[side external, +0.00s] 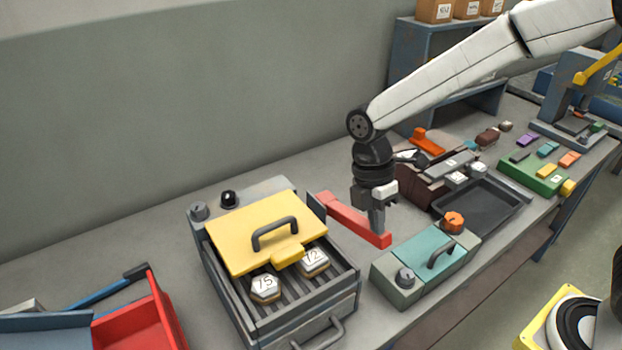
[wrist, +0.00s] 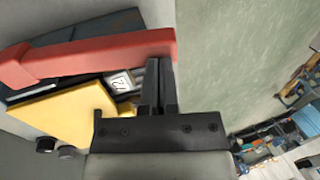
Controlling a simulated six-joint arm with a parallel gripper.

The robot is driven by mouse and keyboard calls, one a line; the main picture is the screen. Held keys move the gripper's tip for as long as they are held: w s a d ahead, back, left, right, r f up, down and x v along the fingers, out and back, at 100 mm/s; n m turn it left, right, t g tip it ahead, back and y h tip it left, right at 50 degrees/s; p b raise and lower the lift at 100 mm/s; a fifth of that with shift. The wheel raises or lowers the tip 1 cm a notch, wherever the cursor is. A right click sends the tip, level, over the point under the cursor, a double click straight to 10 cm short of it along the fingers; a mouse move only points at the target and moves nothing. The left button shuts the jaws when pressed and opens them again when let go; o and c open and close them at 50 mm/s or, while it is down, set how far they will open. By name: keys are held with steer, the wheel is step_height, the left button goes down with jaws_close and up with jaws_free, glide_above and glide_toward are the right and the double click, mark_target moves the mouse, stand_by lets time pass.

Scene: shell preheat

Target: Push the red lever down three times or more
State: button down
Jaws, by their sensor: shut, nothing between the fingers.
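The red lever (side external: 350,217) is a long bar that extends from the right side of the preheat box (side external: 225,297) toward the teal-topped unit. My gripper (side external: 377,229) points down at the lever's free end, with its fingers shut and empty. In the wrist view the lever (wrist: 100,54) crosses the top of the picture, and my fingertips (wrist: 158,62) meet its edge near the free end. I cannot tell whether they touch it or sit just above it. The box has a raised yellow lid (side external: 240,232), with numbered hexagonal pieces (side external: 266,288) on its slats.
A red bin (side external: 135,322) is at the left front.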

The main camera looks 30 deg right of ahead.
mark_target(383, 248)
steer(key=shift+f, duration=0.15)
steer(key=shift+s+f+t, duration=0.4)
steer(key=shift+f+t, duration=0.2)
steer(key=shift+f, duration=0.3)
steer(key=shift+s+f+t, duration=0.35)
steer(key=shift+f+t, duration=0.25)
steer(key=shift+f, duration=0.25)
steer(key=f, duration=0.2)
steer(key=s+f, duration=0.1)
steer(key=f, duration=0.1)
steer(key=shift+d+f, duration=0.1)
steer(key=shift+f, duration=0.1)
steer(key=shift+r, duration=0.8)
step_height(383, 248, up, 13)
steer(key=s, duration=0.1)
steer(key=shift+s, duration=0.25)
steer(key=shift+w, duration=0.1)
